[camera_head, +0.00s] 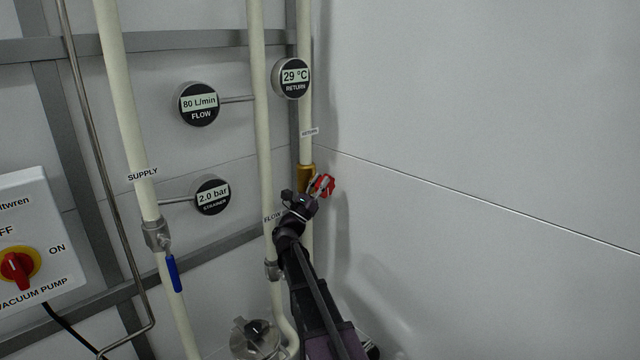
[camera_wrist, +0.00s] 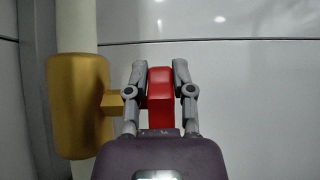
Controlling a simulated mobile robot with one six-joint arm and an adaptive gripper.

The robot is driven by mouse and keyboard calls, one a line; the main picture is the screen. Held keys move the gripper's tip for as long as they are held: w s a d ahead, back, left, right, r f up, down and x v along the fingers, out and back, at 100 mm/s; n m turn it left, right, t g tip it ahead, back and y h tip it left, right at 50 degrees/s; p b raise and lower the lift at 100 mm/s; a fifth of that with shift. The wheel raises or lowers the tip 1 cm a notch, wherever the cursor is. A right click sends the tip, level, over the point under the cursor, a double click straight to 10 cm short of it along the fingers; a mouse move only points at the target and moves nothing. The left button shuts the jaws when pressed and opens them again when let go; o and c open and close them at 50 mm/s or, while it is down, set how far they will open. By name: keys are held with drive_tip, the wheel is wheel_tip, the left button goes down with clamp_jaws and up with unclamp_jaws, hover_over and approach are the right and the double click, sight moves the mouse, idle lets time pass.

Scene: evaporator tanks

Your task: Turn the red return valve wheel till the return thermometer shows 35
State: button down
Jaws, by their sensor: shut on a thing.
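The red return valve wheel (camera_head: 322,186) sits on a brass valve body (camera_head: 305,178) on the return pipe, near the corner of the walls. In the wrist view the wheel (camera_wrist: 160,98) shows edge-on, with the brass body (camera_wrist: 80,105) to its left. My gripper (camera_head: 319,187) is shut on the wheel; in the wrist view its two fingers (camera_wrist: 160,75) lie on either side of the rim. The return thermometer (camera_head: 292,77) reads 29 °C. Part of the wheel is hidden behind my gripper.
A flow gauge (camera_head: 199,104) reads 80 L/min and another gauge (camera_head: 211,194) reads 2.0 bar. The supply pipe (camera_head: 130,120) has a blue lever (camera_head: 173,273). A vacuum pump switch box (camera_head: 30,240) is at the far left. The right wall (camera_head: 500,130) is bare.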

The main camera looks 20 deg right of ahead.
drive_tip(key=shift+c, duration=2.4)
unclamp_jaws()
drive_tip(key=shift+r+y+p, duration=0.25)
drive_tip(key=shift+y+p, duration=0.05)
drive_tip(key=shift+p, duration=0.25)
drive_tip(key=p, duration=0.1)
drive_tip(key=y+p, duration=0.1)
drive_tip(key=shift+d+r+g+y+p, duration=0.25)
drive_tip(key=shift+g+y+p, duration=0.05)
drive_tip(key=shift+g+p, duration=0.1)
drive_tip(key=y+p, duration=0.2)
drive_tip(key=p, duration=0.1)
drive_tip(key=d+g+y+p, duration=0.1)
drive_tip(key=p, duration=0.2)
drive_tip(key=g+y+p, duration=0.1)
drive_tip(key=y+p, duration=0.1)
drive_tip(key=p, duration=0.1)
drive_tip(key=shift+w+d+r+y+p, duration=0.2)
drive_tip(key=shift+w+y+p, duration=0.1)
drive_tip(key=shift+w+p, duration=0.05)
drive_tip(key=v, duration=1.3)
drive_tip(key=shift+s+a, duration=0.2)
drive_tip(key=shift+a, duration=0.15)
drive_tip(key=shift+f, duration=0.1)
